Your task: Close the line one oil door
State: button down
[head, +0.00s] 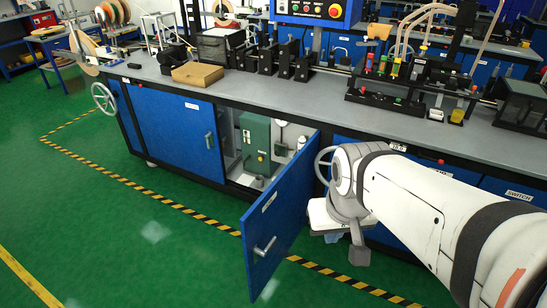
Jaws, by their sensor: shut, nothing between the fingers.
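The blue oil door (285,212) stands swung wide open from the bench front, its panel jutting out toward me over the floor. Its silver handle (265,246) is on the near, free end. Behind it the open compartment (238,176) shows a green machine unit (256,140) and pale fittings. My gripper (358,256) hangs low to the right of the door, apart from it in the picture. It is shut and points down, with nothing seen in it. The label on the door is too small to read.
The long grey bench (165,84) carries machine parts and a brown box (197,74). A closed blue door (178,131) is left of the opening. Green floor left of the open door is clear, with striped tape (150,194).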

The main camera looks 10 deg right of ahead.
aim_at(279, 211)
jog(key=i, duration=0.65)
jog(key=z, duration=0.4)
jog(key=k, duration=1.55)
jog(key=u, duration=0.45)
jog(key=i, duration=1)
jog(key=u, duration=0.1)
